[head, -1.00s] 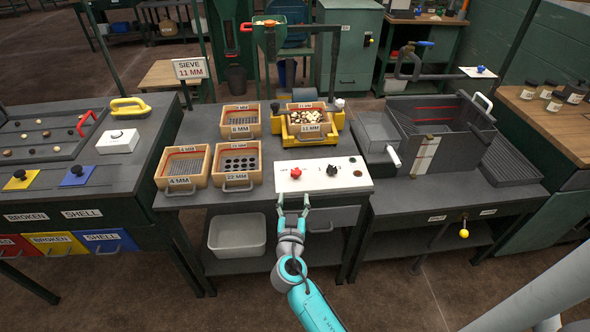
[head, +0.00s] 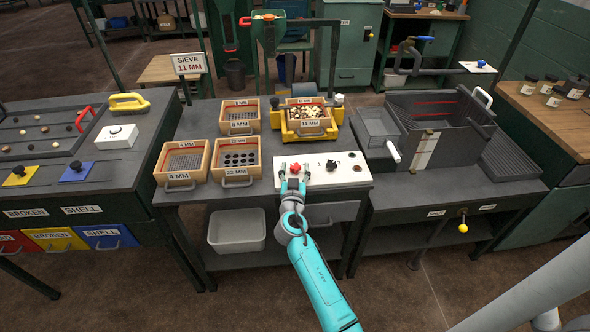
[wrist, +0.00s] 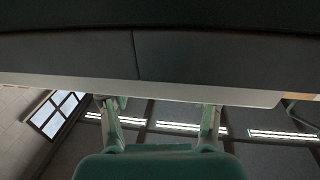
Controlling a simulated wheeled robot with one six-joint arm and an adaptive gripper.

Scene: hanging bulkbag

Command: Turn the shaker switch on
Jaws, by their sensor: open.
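The white control panel (head: 320,173) lies on the front of the middle table. On it are a red knob (head: 295,168), a black knob (head: 331,165) and a small dark dot further right. Which of them is the shaker switch I cannot read. The yellow shaker (head: 286,128) stands behind the panel and holds the 11 MM sieve (head: 306,126) with pale pieces in it. My gripper (head: 293,180) is open at the panel's front part, just in front of the red knob. The wrist view shows both fingers (wrist: 160,105) apart, with nothing between them, below a pale edge.
Sieve boxes (head: 182,163) stand left of the panel. A grey bin (head: 237,230) sits on the shelf below. A grey sorting unit (head: 425,140) is on the right table. A sign (head: 188,64) reads SIEVE 11 MM.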

